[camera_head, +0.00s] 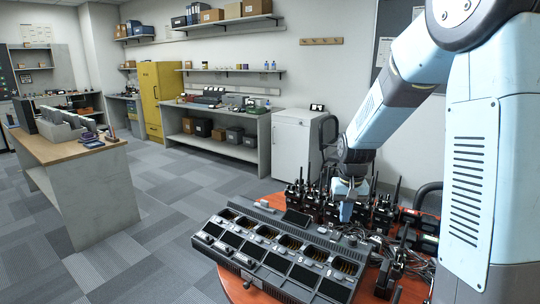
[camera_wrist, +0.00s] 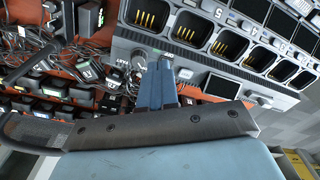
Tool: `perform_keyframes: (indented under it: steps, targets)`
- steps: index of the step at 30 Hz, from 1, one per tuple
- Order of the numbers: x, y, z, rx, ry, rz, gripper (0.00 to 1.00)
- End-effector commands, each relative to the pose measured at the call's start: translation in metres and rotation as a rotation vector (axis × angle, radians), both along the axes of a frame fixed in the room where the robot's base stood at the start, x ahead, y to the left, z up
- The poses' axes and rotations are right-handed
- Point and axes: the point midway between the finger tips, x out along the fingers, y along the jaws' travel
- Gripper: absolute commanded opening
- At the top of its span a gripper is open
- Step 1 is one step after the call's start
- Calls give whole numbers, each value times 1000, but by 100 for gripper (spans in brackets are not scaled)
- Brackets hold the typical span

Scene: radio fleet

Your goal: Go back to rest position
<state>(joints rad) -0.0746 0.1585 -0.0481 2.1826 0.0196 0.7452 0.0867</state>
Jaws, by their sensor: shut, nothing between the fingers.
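My gripper (camera_head: 347,208) hangs from the blue arm over the round reddish-orange table (camera_head: 238,287), among black handheld radios. Its blue fingers (camera_wrist: 166,75) are together with nothing between them in the wrist view. A black multi-slot charging dock (camera_head: 285,252) lies just in front of and left of the gripper. Several of its slots are empty with brass contacts, also seen in the wrist view on the dock (camera_wrist: 127,42). Several upright radios (camera_head: 312,200) stand behind and beside the gripper. Whether the fingertips touch anything below is unclear.
Tangled black cables (camera_wrist: 85,75) and small devices crowd the table beside the dock. A white cabinet (camera_head: 291,147) and a chair stand behind the table. A wooden-topped counter (camera_head: 62,149) is at left. The carpeted floor (camera_head: 165,200) between is clear.

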Motion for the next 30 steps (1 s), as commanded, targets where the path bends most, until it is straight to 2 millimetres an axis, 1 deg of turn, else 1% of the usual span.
perform_keyframes:
  steps: [1,5,8,12,18,24,30]
  targets:
    - [-5,-1,9,1,-13,1,0]
    - [-20,-3,32,4,-46,5,0]
    - [-37,-5,54,7,-81,10,0]
    - [-63,-7,83,7,-130,18,0]
    - [-103,-10,117,6,-200,31,0]
    - [-145,-13,143,1,-270,41,0]
    - [-188,-15,161,-9,-340,54,0]
